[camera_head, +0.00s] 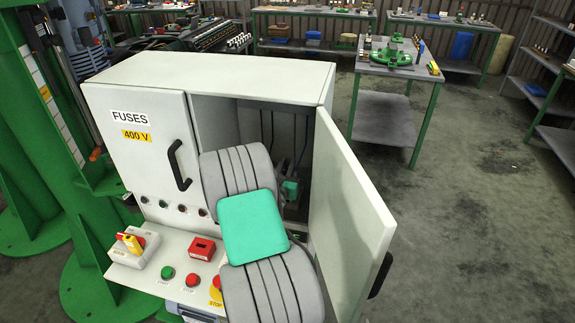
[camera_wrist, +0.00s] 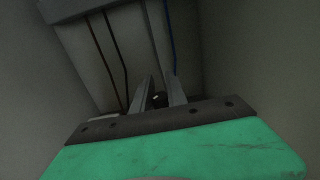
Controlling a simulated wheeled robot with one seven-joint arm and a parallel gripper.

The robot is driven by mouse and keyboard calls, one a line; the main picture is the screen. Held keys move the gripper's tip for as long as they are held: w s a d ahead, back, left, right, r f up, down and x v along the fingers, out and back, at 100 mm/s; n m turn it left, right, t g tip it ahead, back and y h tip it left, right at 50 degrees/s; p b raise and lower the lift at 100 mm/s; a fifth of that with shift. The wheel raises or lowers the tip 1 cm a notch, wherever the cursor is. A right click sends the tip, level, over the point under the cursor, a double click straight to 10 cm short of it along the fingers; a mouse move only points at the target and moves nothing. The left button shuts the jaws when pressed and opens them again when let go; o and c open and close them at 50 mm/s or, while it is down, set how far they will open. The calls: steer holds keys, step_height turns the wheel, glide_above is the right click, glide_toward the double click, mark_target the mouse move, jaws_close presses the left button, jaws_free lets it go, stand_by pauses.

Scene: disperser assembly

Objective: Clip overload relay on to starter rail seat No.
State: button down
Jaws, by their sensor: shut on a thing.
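My gripper (camera_wrist: 160,97) reaches into the open compartment of the white cabinet (camera_head: 225,72). Its two grey fingers point at the back wall in the wrist view. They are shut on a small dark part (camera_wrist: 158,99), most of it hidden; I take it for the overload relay. In the head view my green gripper body shows inside the compartment, partly behind my arm, and its fingertips cannot be made out. The starter rail and its seat cannot be told apart in either view. Whether the held part touches anything is not clear.
The right cabinet door (camera_head: 350,205) stands open, close to my arm. The left door (camera_head: 150,150), marked FUSES, is shut. Dark and blue wires (camera_wrist: 170,40) run down the compartment's back wall. A sloped panel with buttons (camera_head: 200,250) lies below. Floor to the right is clear.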

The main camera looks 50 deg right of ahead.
steer(key=shift+f, duration=0.1)
steer(key=c, duration=1.3)
jaws_free()
steer(key=shift+o, duration=0.2)
steer(key=shift+f, duration=0.15)
steer(key=b+v, duration=0.2)
steer(key=v, duration=0.5)
steer(key=shift+a, duration=0.25)
steer(key=shift+s+a, duration=0.15)
steer(key=shift+s, duration=0.05)
